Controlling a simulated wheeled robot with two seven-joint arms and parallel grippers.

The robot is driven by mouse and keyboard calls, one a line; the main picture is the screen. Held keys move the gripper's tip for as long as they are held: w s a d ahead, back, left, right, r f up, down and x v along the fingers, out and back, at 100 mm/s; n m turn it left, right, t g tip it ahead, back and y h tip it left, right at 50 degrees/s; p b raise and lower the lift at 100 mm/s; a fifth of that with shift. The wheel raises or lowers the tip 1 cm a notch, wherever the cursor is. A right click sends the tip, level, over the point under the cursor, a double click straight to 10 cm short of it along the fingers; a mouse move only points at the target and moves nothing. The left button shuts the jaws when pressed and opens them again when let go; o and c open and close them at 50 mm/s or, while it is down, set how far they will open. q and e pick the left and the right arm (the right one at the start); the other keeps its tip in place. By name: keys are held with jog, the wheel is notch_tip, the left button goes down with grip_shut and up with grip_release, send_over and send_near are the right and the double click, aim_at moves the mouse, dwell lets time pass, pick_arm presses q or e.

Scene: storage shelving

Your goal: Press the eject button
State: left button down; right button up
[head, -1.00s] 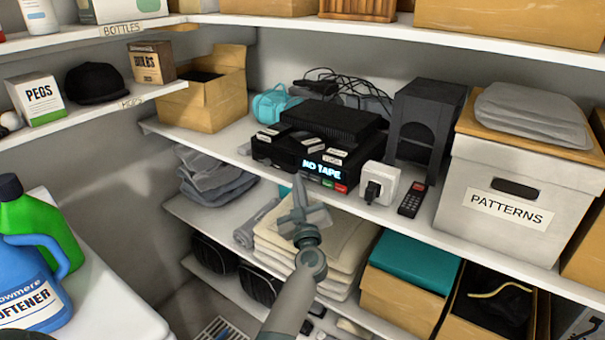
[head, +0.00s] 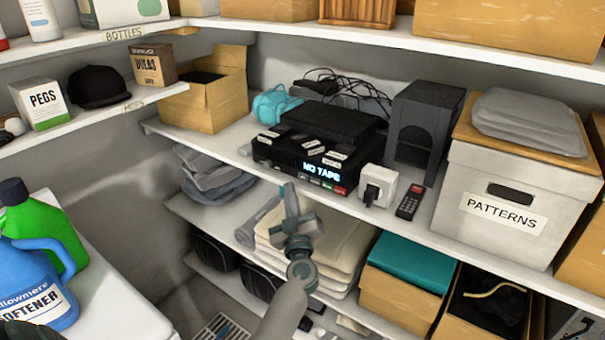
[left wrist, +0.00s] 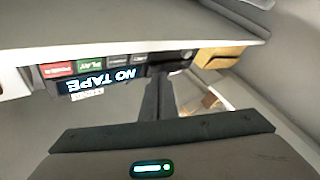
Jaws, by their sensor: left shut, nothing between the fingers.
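The black tape player (head: 272,153) sits on the middle shelf, its lit display (head: 321,170) reading "NO TAPE". A row of small buttons runs along its lower front edge. In the left wrist view the player is upside down: a red power button (left wrist: 58,69), a green play button (left wrist: 90,64) and grey buttons (left wrist: 117,61) show. The grey labels are too small to read, so I cannot tell which is eject. My left gripper (head: 289,188) is shut and empty, in front of and below the player's front. Its fingers (left wrist: 158,90) point toward the button row's far end, apparently apart from it. My right gripper is out of view.
A white plug adapter (head: 377,185) and a remote (head: 410,202) lie right of the player. The shelf edge (head: 240,165) runs just below its front. Folded cream cloths (head: 335,240) lie on the shelf below. Small labelled tapes (head: 335,158) rest on the player.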

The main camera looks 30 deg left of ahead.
pick_arm(q)
jog(key=shift+s+a+p, duration=0.1)
jog(key=shift+s+p, duration=0.45)
jog(key=shift+s, duration=0.55)
